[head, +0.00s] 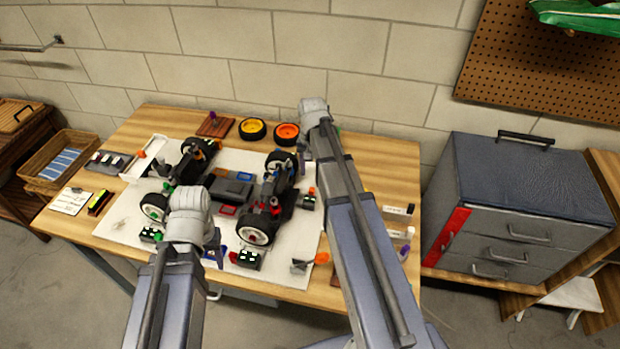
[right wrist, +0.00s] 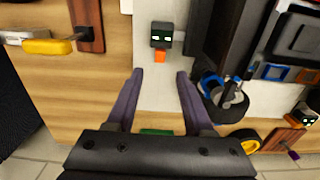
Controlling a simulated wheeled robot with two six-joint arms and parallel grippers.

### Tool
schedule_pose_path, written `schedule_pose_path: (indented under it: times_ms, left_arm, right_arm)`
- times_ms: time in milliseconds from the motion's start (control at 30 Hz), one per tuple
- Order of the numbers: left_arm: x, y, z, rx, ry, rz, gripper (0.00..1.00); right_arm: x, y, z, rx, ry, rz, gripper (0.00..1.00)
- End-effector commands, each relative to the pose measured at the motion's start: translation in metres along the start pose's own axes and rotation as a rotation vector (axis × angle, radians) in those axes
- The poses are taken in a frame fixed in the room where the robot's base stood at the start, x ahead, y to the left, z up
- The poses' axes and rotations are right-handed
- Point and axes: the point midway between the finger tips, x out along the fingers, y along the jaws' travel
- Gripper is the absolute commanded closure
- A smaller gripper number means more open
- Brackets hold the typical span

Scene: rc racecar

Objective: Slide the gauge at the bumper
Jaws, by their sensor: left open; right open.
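The RC car (head: 232,188) sits on a white mat in the middle of the table. Small dark boxes with lit green marks stand around it: one right of the car (head: 308,201), one at the front (head: 247,258), one at the front left (head: 150,235). I cannot tell which is the gauge or pick out the bumper. In the right wrist view, a box with an orange tab (right wrist: 161,38) lies beyond my open, empty right gripper (right wrist: 160,75), not touching it. My left gripper (head: 214,247) is open near the car's front side; its fingers are partly hidden.
Two yellow-orange wheels (head: 252,129) (head: 286,134) lie at the back. A white tray (head: 146,160) stands left of the car. A brown block with a yellow-handled tool (right wrist: 48,46) shows in the right wrist view. A grey drawer cabinet (head: 520,205) stands right of the table.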

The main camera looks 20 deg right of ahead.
Motion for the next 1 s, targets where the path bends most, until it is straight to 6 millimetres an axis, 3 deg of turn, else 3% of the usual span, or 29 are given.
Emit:
schedule_pose_path:
  times_ms: [367, 800, 1000]
  left_arm:
    - [0.014, 0.001, -0.001, 0.000, 0.000, 0.000, 0.45]
    - [0.068, 0.006, -0.004, 0.000, 0.000, 0.000, 0.45]
    - [0.079, 0.007, -0.005, 0.000, 0.000, 0.000, 0.45]
  right_arm:
    - [0.014, 0.000, 0.000, 0.000, 0.000, 0.000, 0.47]
    - [0.068, 0.000, 0.000, -0.001, 0.000, 0.000, 0.47]
    - [0.079, 0.000, 0.000, -0.001, 0.000, 0.000, 0.47]
